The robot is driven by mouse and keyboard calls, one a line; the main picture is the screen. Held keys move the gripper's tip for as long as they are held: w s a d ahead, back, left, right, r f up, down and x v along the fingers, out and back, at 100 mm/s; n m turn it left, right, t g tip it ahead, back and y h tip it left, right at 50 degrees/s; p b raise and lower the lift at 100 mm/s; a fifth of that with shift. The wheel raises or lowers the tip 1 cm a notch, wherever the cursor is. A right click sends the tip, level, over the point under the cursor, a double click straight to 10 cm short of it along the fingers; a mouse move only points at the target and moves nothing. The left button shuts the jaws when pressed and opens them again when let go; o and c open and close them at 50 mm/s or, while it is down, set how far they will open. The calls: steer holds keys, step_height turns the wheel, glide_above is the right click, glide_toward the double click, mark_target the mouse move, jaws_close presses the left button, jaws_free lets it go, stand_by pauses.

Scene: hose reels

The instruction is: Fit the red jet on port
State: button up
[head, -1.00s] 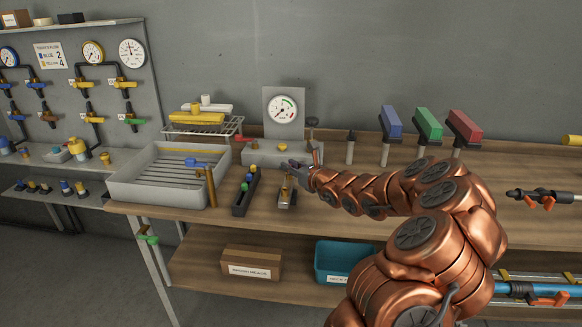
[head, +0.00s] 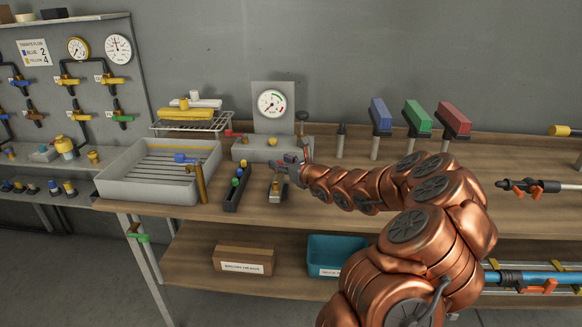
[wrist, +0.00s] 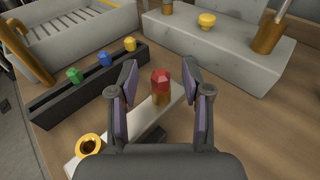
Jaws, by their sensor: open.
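The red jet (wrist: 160,80) stands upright on a brass stem over the far end of a pale block (wrist: 136,128) in the wrist view. My gripper (wrist: 160,70) is open, with one dark finger on each side of the jet and a gap to each. A brass ring with a dark opening (wrist: 89,146) sits at the block's near end. I cannot tell which part is the port. In the head view my gripper (head: 289,166) is over the small block (head: 277,190), and the jet is hard to make out there.
A black rack (wrist: 88,90) with green, blue and yellow jets stands left of the block. A grey tray (head: 112,182) lies beyond it. The gauge stand's base (head: 245,151) is behind. The bench (head: 330,208) is clear to the right of the block.

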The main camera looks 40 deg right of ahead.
steer(key=s+r, duration=0.2)
steer(key=s, duration=0.9)
steer(key=shift+s+d, duration=0.25)
steer(key=shift+d, duration=0.2)
